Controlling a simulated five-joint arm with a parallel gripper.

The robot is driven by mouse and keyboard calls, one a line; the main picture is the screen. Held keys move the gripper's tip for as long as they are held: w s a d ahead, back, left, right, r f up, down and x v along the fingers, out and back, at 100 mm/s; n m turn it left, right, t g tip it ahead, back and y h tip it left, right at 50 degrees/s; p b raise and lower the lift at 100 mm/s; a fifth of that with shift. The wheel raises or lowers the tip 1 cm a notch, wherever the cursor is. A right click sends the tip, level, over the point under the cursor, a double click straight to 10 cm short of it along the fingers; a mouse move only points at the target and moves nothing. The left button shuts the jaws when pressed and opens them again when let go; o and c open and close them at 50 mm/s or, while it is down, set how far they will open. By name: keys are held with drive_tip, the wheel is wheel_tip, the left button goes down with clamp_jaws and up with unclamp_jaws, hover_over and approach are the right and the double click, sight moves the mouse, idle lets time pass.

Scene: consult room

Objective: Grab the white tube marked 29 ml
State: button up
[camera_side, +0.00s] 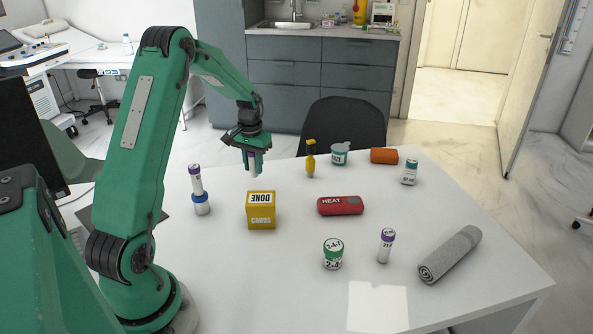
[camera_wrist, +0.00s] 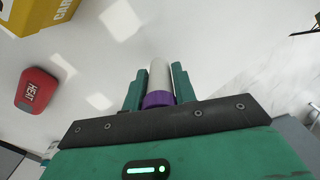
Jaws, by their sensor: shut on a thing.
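My gripper (camera_side: 252,163) is shut on a white tube with a purple cap (camera_wrist: 160,77), which points down between the two fingers in the wrist view. In the side view this tube (camera_side: 254,172) is partly hidden by the fingers, and its marking cannot be read. It is behind the yellow box. A second purple-capped white tube (camera_side: 386,246) stands upright at the front right of the table, its small label hard to read.
On the white table (camera_side: 440,206) are a yellow cards box (camera_side: 261,212), a red HEAT pack (camera_side: 340,205), a green-lidded jar (camera_side: 333,256), a grey roll (camera_side: 450,255), a yellow bottle (camera_side: 310,163), a teal-white cup (camera_side: 340,155), an orange roll (camera_side: 384,156) and a small vial (camera_side: 409,173).

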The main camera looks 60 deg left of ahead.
drive_tip(key=w+d+r, duration=0.1)
drive_tip(key=d+r, duration=0.6)
drive_tip(key=d, duration=0.4)
drive_tip(key=shift+d, duration=0.35)
